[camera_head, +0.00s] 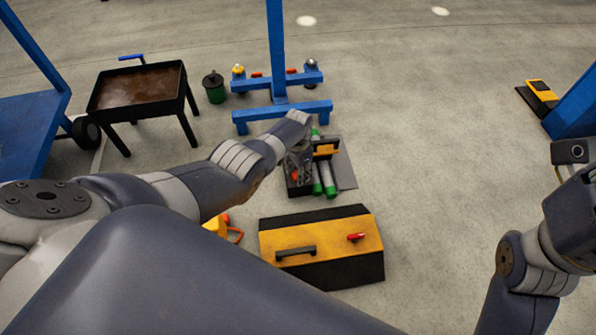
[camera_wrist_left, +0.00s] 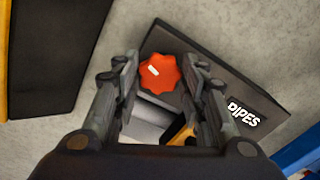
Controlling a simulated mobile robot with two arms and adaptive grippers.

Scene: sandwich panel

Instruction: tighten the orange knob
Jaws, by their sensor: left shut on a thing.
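The orange knob (camera_wrist_left: 160,73) is red-orange with a scalloped rim and a small white mark. In the left wrist view it sits between the fingertips of my left gripper (camera_wrist_left: 160,80), which is shut on it. In the head view my left gripper (camera_head: 299,165) reaches down at the box's left side, and the knob is hard to make out there. My right arm shows at the right edge, with its fingers out of frame.
A black and yellow toolbox (camera_head: 340,245) stands in front of the box. A blue stand (camera_head: 280,108) is behind it. A brown-topped cart (camera_head: 140,90) and a green canister (camera_head: 214,88) are at the back left. The floor right of the box is clear.

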